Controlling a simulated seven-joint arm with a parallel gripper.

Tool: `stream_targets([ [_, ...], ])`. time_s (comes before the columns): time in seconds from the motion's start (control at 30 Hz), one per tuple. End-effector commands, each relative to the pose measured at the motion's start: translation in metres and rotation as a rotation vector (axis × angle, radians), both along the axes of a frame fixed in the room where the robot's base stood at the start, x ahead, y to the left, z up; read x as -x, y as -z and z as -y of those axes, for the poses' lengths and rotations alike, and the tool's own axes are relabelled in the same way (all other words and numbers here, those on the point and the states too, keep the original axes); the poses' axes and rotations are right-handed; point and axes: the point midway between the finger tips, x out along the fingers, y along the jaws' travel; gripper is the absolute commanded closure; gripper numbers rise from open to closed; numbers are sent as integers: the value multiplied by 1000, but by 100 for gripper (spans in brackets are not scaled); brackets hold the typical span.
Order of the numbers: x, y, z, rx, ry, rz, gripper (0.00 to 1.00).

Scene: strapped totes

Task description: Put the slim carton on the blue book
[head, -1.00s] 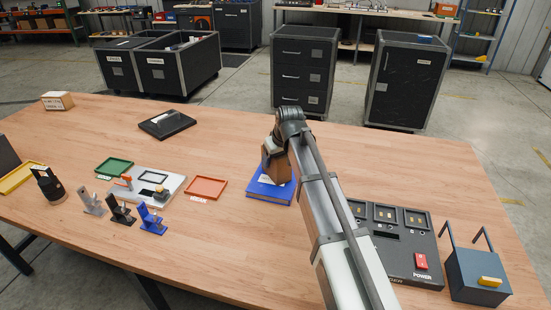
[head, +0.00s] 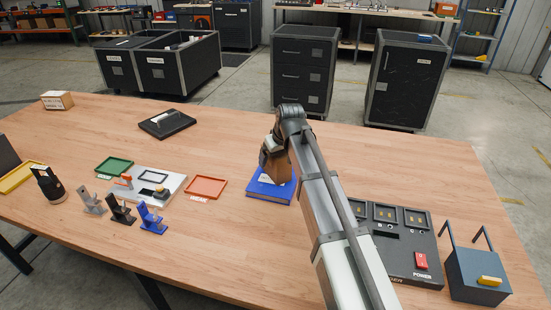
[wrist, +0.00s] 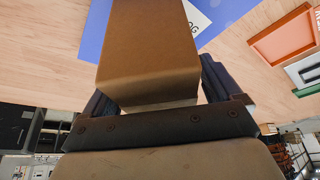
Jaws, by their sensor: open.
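The slim carton (head: 279,168) is brown and stands on the blue book (head: 266,196), partly hidden by my arm. In the wrist view the carton (wrist: 150,45) fills the middle, with the book (wrist: 92,30) behind it. My gripper (head: 270,150) is at the carton's upper part. In the wrist view my gripper's jaws (wrist: 158,92) are open, one finger on each side of the carton. I cannot tell whether a finger still touches it. The carton's contact with the book is partly hidden.
An orange tray (head: 206,187) lies left of the book. A dark switch panel (head: 405,262) and a blue-grey box with two upright handles (head: 478,275) stand at the right. Blue, black and grey stands (head: 152,219) are at the front left. The table behind the book is clear.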

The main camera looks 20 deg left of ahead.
Motion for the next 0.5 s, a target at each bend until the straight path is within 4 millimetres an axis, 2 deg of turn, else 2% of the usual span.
stream_targets([
  [0.5, 22, -75, 22, -1, 0, 2, 8],
])
